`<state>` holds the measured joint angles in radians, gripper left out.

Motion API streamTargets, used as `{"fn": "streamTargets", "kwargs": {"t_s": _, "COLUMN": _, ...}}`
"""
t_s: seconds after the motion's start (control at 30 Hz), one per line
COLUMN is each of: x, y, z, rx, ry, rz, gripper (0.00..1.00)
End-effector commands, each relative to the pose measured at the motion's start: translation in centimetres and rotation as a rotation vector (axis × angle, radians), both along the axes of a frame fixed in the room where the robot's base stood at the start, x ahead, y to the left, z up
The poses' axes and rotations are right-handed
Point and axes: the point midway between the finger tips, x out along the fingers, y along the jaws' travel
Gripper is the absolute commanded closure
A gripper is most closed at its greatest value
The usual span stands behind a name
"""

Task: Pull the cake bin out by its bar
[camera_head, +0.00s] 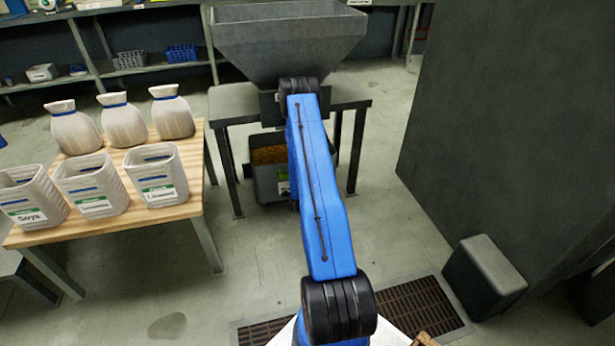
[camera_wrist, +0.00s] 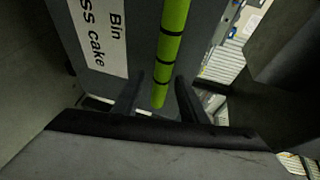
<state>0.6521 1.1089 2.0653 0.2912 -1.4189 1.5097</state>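The cake bin (camera_head: 267,183) is a grey open box with brown cake inside, standing on the floor under the expeller's table. My blue arm covers its right part. In the wrist view, the bin's grey front (camera_wrist: 205,25) carries a white label (camera_wrist: 95,35) with the words "Bin" and "ss cake". The green bar (camera_wrist: 169,45) with dark bands runs in front of it. My gripper (camera_wrist: 159,77) is open, its two dark fingers on either side of the bar's end, with a gap visible at least on the left. In the head view my gripper is hidden behind the arm.
The expeller's table (camera_head: 236,103) with a grey hopper (camera_head: 290,45) has legs on both sides of the bin. A wooden table (camera_head: 120,222) with tubs and sacks is at left. A grey box (camera_head: 484,277) and a floor grate (camera_head: 418,305) are at right. Floor before the bin is clear.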

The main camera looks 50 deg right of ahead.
Motion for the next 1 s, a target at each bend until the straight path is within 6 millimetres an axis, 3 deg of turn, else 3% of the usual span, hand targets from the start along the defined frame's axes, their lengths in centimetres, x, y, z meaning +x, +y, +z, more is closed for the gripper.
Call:
{"fn": "streamTargets", "kwargs": {"t_s": 0.23, "x": 0.0, "y": -0.02, "z": -0.01, "rx": 0.0, "ry": 0.0, "rz": 0.0, "gripper": 0.61}}
{"fn": "streamTargets", "kwargs": {"t_s": 0.4, "x": 0.0, "y": -0.01, "z": -0.02, "rx": 0.0, "ry": 0.0, "rz": 0.0, "gripper": 1.0}}
{"fn": "streamTargets", "kwargs": {"t_s": 1.0, "x": -0.02, "y": 0.01, "z": -0.06, "rx": 0.001, "ry": 0.001, "rz": 0.0, "gripper": 1.0}}
